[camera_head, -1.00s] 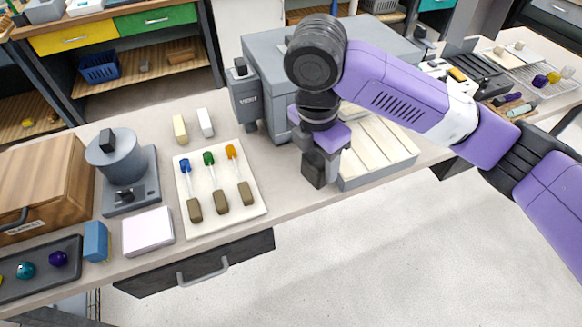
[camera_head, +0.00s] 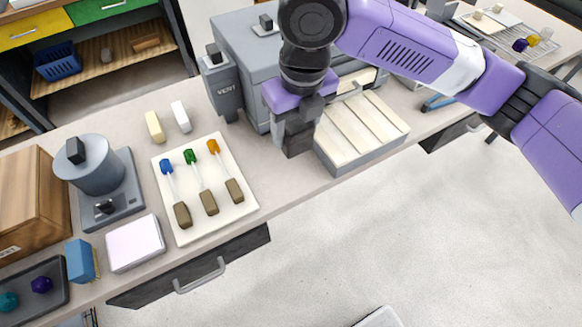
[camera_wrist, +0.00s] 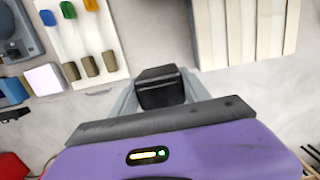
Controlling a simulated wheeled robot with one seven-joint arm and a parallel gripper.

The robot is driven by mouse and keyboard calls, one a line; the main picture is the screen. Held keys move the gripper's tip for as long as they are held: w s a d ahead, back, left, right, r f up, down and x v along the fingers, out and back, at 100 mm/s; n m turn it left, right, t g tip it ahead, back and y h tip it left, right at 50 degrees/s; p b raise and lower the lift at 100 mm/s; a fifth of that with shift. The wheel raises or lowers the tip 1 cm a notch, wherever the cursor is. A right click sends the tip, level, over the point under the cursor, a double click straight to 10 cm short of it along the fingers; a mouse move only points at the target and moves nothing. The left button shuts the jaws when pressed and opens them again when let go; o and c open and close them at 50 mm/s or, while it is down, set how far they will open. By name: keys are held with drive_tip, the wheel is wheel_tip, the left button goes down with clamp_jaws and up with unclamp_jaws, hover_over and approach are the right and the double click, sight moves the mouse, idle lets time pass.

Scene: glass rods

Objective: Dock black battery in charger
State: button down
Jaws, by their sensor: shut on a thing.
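The black battery (camera_head: 298,142) is a dark block held upright between the fingers of my gripper (camera_head: 296,118). In the wrist view the battery (camera_wrist: 162,92) shows between the grey fingers (camera_wrist: 160,80), with its dark end face visible. My gripper is shut on it. It is over the bench, in front of the grey machine and just left of the slatted tray. I cannot tell whether the battery touches the bench. I cannot make out a charger in the current views; my arm covers part of the back right of the bench.
The slatted tray (camera_head: 327,163) stands right of my gripper, the grey machine (camera_head: 245,42) behind it. A white board (camera_head: 181,222) with several coloured-tipped brushes lies left. A grey device (camera_head: 122,205), a wooden box (camera_head: 30,200) and a white pad (camera_head: 135,243) stand farther left.

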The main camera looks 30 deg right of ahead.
sight(299, 146)
wheel_tip(299, 146, down, 15)
drive_tip(key=shift+f+p, duration=0.15)
drive_tip(key=shift+p, duration=0.4)
drive_tip(key=shift+f, duration=0.2)
drive_tip(key=c, duration=0.5)
unclamp_jaws()
drive_tip(key=shift+r, duration=0.15)
drive_tip(key=r, duration=0.4)
drive_tip(key=s+r+b, duration=0.1)
drive_tip(key=r, duration=0.7)
drive_tip(key=shift+s, duration=0.25)
